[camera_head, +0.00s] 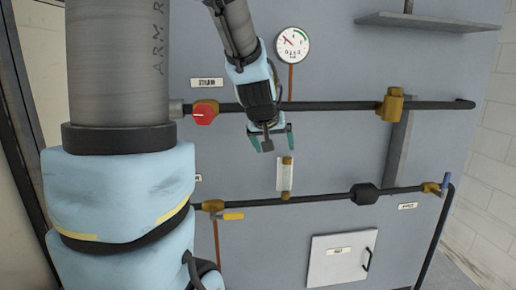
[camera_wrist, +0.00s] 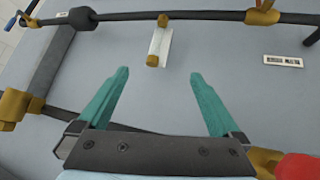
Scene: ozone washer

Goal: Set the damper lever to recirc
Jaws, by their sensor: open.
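No part is legibly marked as the damper lever or recirc, so I cannot tell which handle it is. A yellow lever (camera_head: 232,217) sits on a brass valve at the left of the lower pipe. A blue lever (camera_head: 446,181) stands on a brass valve at that pipe's right end. A red handle (camera_head: 204,113) is on the upper pipe's left valve. My gripper (camera_head: 272,138) is open and empty in front of the panel, between the pipes. In the wrist view its teal fingers (camera_wrist: 160,75) are spread, with a sight tube (camera_wrist: 160,45) beyond them, apart from both.
The upper pipe (camera_head: 335,105) and lower pipe (camera_head: 325,195) stand out from the grey panel. A round gauge (camera_head: 292,45) is above, a shelf (camera_head: 430,21) at upper right, and a hatch (camera_head: 338,262) below. My arm blocks the left side of the head view.

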